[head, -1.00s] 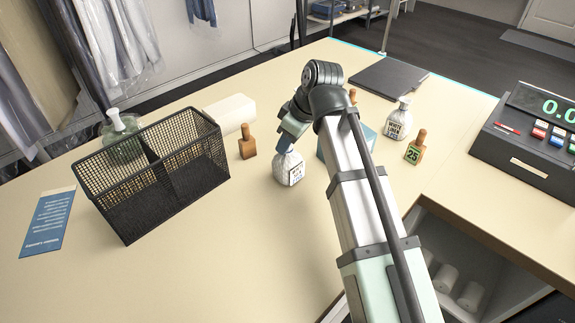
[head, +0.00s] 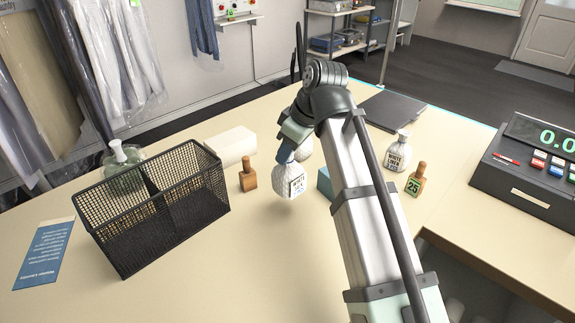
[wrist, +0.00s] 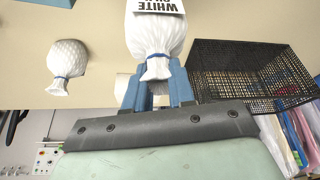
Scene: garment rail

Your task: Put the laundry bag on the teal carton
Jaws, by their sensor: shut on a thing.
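My gripper (head: 289,154) is shut on the neck of a white laundry bag (head: 291,182) with a printed label, held upright and seemingly just above the counter. In the wrist view its blue fingers (wrist: 154,88) close on the held bag (wrist: 155,38) below its blue tie. The teal carton (head: 325,183) is just right of the held bag in the head view, mostly hidden by my arm. A teal corner (wrist: 55,2) shows at the wrist view's top left. A second white bag (head: 304,149) stands behind the held one.
A black mesh basket (head: 150,215) stands left. A wooden-handled stamp (head: 248,177), a white block (head: 232,145), a labelled bag (head: 397,155) and a stamp marked 25 (head: 415,180) stand around. The cash register (head: 525,165) is right. The front counter is clear.

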